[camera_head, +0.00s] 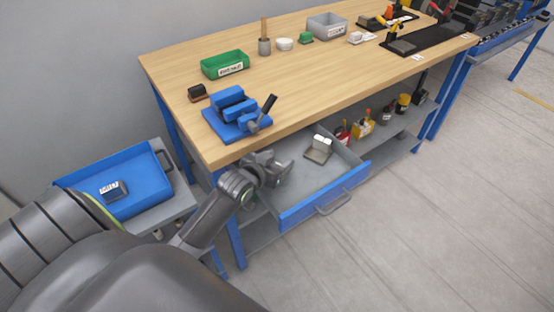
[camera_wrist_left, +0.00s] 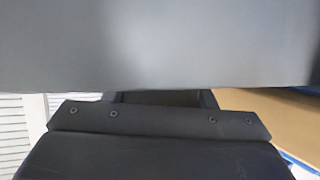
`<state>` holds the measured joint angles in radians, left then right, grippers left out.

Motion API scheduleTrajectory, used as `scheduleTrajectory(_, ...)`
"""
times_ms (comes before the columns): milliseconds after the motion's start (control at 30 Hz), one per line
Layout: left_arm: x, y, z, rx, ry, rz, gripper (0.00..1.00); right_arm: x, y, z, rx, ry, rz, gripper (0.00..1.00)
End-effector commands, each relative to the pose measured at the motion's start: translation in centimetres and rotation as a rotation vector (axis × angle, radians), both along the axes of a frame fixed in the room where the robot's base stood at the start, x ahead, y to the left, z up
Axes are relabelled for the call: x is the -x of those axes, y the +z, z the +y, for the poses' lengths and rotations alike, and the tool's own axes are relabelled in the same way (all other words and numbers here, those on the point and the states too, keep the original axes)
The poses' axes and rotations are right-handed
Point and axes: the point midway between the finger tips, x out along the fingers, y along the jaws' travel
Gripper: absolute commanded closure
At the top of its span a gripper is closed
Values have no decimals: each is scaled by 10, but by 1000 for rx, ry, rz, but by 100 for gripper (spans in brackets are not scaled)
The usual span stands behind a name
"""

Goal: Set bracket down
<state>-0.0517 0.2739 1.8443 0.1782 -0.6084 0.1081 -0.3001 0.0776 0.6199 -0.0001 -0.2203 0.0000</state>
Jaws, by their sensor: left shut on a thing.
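My left gripper (camera_head: 272,165) is at the front edge of the workbench, above the open drawer, close below the blue vise. It is shut on a grey piece that I take to be the bracket; in the head view its outline blends with the grey fingers. In the left wrist view a broad plain grey surface (camera_wrist_left: 160,45) fills the upper half, too close to tell its shape. My right gripper is not in view.
The workbench (camera_head: 330,85) carries a blue vise (camera_head: 232,108) and a green bin (camera_head: 224,65). The open drawer (camera_head: 325,203) holds a small tray with white blocks (camera_head: 321,144). A blue tray (camera_head: 145,172) with a dark labelled item stands at left. The front middle of the benchtop is clear.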

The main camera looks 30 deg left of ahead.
Motion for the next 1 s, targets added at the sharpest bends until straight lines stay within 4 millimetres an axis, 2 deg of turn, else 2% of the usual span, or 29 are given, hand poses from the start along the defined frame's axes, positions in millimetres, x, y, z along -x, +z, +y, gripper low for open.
scheduleTrajectory(567,-1,-10,0,-1,-1,-4,87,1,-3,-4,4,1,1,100)
scheduleTrajectory(600,0,-12,0,0,0,0,47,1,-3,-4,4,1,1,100)
scheduleTrajectory(767,0,-12,0,0,0,0,28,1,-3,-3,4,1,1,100)
scheduleTrajectory(1000,0,-11,0,0,0,0,28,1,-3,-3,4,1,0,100)
